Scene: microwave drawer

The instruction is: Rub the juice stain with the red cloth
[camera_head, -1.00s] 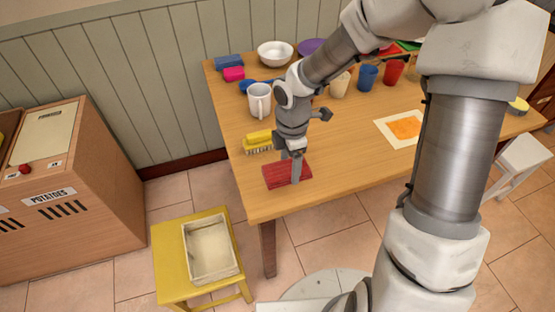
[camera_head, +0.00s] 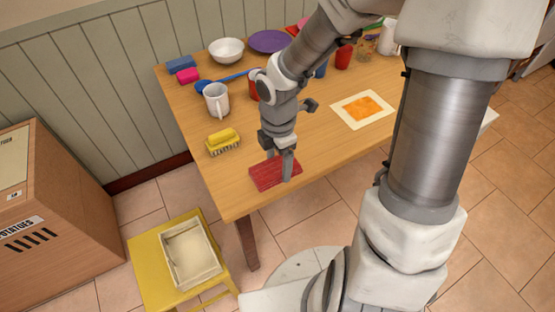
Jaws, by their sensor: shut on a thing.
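The red cloth (camera_head: 266,175) lies as a flat, folded-looking rectangle near the front left corner of the wooden table. My gripper (camera_head: 287,170) points down over its right part and is shut on it. The fingertips partly hide the cloth. The orange juice stain (camera_head: 362,108) is on a pale square mat (camera_head: 343,113) to the right and farther back, apart from the cloth and gripper.
A yellow brush (camera_head: 222,142) lies just behind and left of the cloth. A white mug (camera_head: 216,101), white bowl (camera_head: 226,50), purple plate (camera_head: 268,41) and several cups stand farther back. Bare wood (camera_head: 325,140) lies between cloth and mat. A yellow stool (camera_head: 150,275) with a tray stands below.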

